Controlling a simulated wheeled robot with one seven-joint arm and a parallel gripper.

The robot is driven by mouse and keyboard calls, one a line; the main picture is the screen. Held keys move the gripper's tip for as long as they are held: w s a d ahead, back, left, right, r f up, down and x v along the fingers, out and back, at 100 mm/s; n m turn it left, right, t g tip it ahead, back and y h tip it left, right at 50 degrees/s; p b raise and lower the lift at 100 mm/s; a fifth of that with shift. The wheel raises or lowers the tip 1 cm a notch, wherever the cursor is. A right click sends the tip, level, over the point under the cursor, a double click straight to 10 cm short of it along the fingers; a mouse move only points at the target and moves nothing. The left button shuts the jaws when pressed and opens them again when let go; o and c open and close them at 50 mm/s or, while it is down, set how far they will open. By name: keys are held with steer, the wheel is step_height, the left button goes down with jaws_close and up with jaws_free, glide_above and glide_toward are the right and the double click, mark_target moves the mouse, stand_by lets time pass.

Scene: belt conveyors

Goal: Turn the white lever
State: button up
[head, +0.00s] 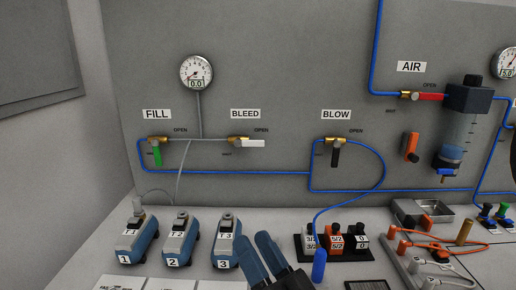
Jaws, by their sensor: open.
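The white lever (252,143) is on the brass BLEED valve on the grey back panel, in the head view. It lies horizontal, pointing right, below the OPEN mark. My gripper (261,240) is at the bottom centre, in front of and below the lever, apart from it. Its two dark blue fingers point up with a gap between them, and nothing shows between them.
A green lever (156,156) on FILL and a black lever (335,157) on BLOW point down; a red lever (431,97) on AIR points right. Blue-and-grey blocks (178,240) stand left of my gripper, black-and-red valve blocks (335,242) right. A blue hose (345,190) crosses the panel.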

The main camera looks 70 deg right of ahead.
steer(key=w+d+r+m+g+h, duration=0.25)
steer(key=d+m+g+h, duration=0.25)
steer(key=d+m+g, duration=0.35)
steer(key=w+d+r+m+g+h, duration=0.1)
steer(key=w+d+m+g+h, duration=0.3)
steer(key=d+m+g, duration=0.45)
steer(key=m+g+y+b, duration=0.1)
steer(key=m+g+y, duration=0.25)
steer(key=m, duration=0.35)
glide_toward(259, 144)
steer(key=d, duration=0.3)
steer(key=shift+t, duration=0.35)
steer(key=shift+s+d+r+p, duration=0.1)
steer(key=shift+d+p, duration=0.15)
steer(key=shift+d, duration=1.55)
steer(key=shift+s+d+p, duration=0.1)
steer(key=shift+d+p, duration=0.15)
steer(key=shift+d, duration=1.6)
jaws_close()
